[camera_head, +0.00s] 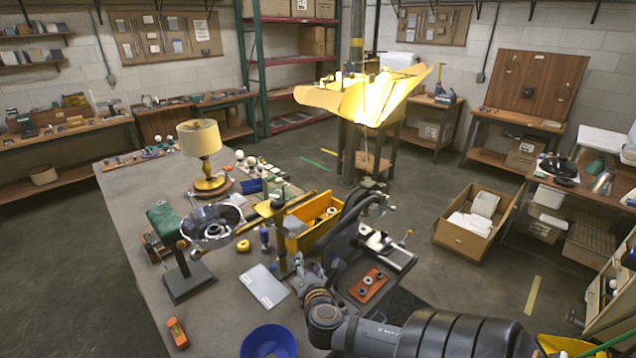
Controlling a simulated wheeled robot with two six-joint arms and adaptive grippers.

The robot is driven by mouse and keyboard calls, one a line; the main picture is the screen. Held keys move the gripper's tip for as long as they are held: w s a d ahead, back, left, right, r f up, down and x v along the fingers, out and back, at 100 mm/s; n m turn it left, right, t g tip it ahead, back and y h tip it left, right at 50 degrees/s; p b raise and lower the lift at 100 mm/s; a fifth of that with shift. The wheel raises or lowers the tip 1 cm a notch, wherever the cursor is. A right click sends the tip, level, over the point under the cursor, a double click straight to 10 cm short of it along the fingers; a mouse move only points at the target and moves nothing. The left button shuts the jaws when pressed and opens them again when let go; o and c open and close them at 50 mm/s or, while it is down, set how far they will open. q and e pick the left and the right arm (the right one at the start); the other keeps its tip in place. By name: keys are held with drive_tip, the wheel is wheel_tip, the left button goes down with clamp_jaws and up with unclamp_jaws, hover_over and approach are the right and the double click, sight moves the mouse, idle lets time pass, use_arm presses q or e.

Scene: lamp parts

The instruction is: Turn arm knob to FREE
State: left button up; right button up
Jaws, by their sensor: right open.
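My right arm comes in from the bottom right. Its gripper (298,268) is open, small and dark, low over the table's right part, beside the upright post (281,240) of a stand. A brass-coloured bar (262,213) runs slantwise across the top of that stand. The gripper appears apart from the bar; whether it touches the post I cannot tell. The arm knob and any FREE marking are too small to make out. My left gripper is not in view.
An orange block (177,333) lies front left.

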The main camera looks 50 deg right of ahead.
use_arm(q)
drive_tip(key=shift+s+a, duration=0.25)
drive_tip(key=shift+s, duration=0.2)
use_arm(e)
drive_tip(key=s+a+f+m, duration=0.1)
drive_tip(key=s+f+m+g, duration=0.1)
drive_tip(key=m, duration=0.1)
drive_tip(key=shift+s+a+g, duration=0.3)
drive_tip(key=shift+s+a, duration=0.05)
drive_tip(key=shift+s, duration=0.05)
